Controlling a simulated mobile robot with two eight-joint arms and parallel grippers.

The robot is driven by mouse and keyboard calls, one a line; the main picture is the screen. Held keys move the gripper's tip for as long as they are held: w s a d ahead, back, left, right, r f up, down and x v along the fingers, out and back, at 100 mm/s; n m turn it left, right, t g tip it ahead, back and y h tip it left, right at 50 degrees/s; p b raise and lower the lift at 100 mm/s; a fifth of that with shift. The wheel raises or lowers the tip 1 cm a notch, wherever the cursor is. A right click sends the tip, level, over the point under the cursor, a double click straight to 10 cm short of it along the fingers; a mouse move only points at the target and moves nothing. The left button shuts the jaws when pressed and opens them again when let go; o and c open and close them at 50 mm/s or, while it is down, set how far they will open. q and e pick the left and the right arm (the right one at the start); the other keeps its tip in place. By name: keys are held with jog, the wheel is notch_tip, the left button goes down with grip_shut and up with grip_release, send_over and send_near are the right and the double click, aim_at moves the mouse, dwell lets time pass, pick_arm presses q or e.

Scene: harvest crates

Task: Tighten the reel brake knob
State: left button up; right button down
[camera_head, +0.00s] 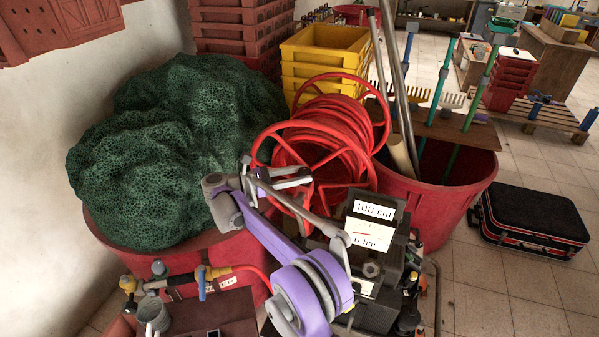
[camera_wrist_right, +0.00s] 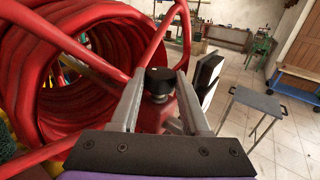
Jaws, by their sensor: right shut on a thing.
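The hose reel (camera_head: 325,140) is red, with spoked side wheels and coiled red hose, and stands in the middle of the head view. The coil (camera_wrist_right: 30,80) fills the left of the right wrist view. The brake knob (camera_wrist_right: 159,80) is a small black cap on a grey stem at the reel's red frame. My right gripper (camera_wrist_right: 160,88) is shut on the knob, one finger on each side. In the head view, my right gripper (camera_head: 303,177) is at the front wheel; the knob cannot be made out there. My left gripper is not in view.
A red tub with green netting (camera_head: 190,130) is left, a red tub with tools (camera_head: 455,205) right. Yellow crates (camera_head: 325,45) are behind. A black case (camera_head: 530,215) lies on the floor.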

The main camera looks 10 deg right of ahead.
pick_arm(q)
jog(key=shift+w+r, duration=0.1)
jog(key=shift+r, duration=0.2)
pick_arm(e)
jog(key=shift+w+r+m+g, duration=0.15)
jog(key=shift+m+g, duration=0.45)
jog(key=shift+g, duration=0.6)
jog(key=shift+c, duration=1.9)
grip_release()
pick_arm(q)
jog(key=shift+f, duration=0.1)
